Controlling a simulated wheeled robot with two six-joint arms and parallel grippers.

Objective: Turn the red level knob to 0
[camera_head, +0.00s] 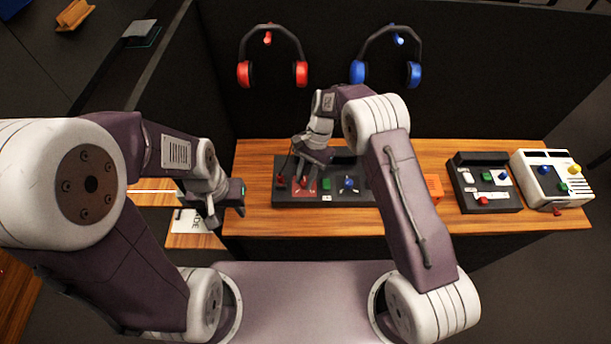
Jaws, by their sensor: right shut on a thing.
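A dark control panel (360,198) lies on the wooden desk and carries a red section (304,194) at its left part. My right gripper (299,180) reaches down onto this red section and is shut on the red level knob, which its fingers mostly hide. The knob's pointer and the 0 mark are too small and covered to read. My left gripper (227,214) hangs at the desk's left front edge, apart from the panel. It looks open and empty.
A red ball (281,180), a green button (327,183) and a blue knob (349,183) sit on the panel. An orange box (433,187), a dark device (487,200) and a white device (548,190) stand to the right. Red headphones (244,73) and blue headphones (414,74) hang behind.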

